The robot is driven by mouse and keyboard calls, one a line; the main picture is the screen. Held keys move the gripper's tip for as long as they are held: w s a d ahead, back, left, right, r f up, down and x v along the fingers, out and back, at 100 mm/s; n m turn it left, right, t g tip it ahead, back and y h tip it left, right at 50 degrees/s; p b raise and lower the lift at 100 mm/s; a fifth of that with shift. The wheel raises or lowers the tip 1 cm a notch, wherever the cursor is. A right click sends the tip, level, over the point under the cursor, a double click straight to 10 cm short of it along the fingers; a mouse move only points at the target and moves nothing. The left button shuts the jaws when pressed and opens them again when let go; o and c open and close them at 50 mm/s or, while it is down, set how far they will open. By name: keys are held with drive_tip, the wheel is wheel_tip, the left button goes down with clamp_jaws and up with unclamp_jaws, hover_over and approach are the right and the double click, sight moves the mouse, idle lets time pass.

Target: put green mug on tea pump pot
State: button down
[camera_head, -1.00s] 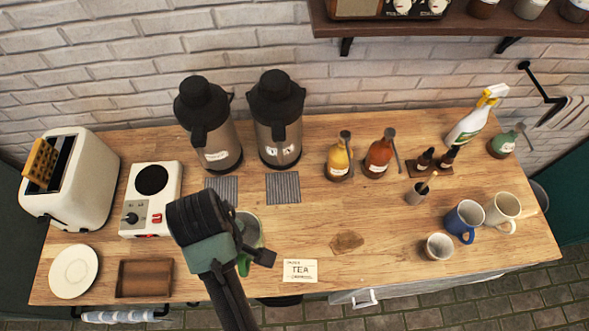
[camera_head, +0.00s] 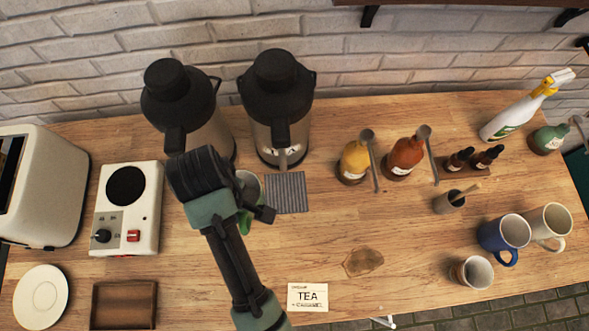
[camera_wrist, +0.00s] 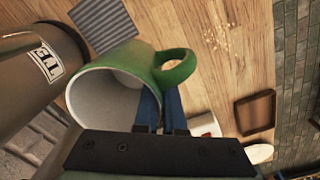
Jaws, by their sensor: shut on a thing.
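My gripper (camera_wrist: 160,108) has its blue fingers shut on the green mug (camera_wrist: 122,60), near its handle. In the wrist view the mug lies tilted, its white inside facing the camera. In the head view the mug (camera_head: 250,186) is partly hidden behind my wrist, in front of the two pump pots. The left pump pot (camera_head: 205,135) and the right pump pot (camera_head: 283,128) are steel with black tops. A pot (camera_wrist: 30,70) with a partly readable label is close beside the mug in the wrist view.
A striped drip mat (camera_head: 287,193) lies before the right pot. A hot plate (camera_head: 128,208) and toaster (camera_head: 40,185) stand left. Syrup bottles (camera_head: 404,158) stand right of the pots. A TEA card (camera_head: 308,296) lies at the front. The middle counter is mostly clear.

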drive_tip(key=shift+w+f, duration=0.1)
wheel_tip(320, 180, down, 10)
drive_tip(key=shift+r+p, duration=0.1)
drive_tip(key=shift+p, duration=0.6)
drive_tip(key=shift+f, duration=0.2)
drive_tip(key=c, duration=1)
unclamp_jaws()
wheel_tip(320, 180, up, 12)
drive_tip(key=shift+a+r, duration=0.1)
drive_tip(key=shift+r, duration=0.05)
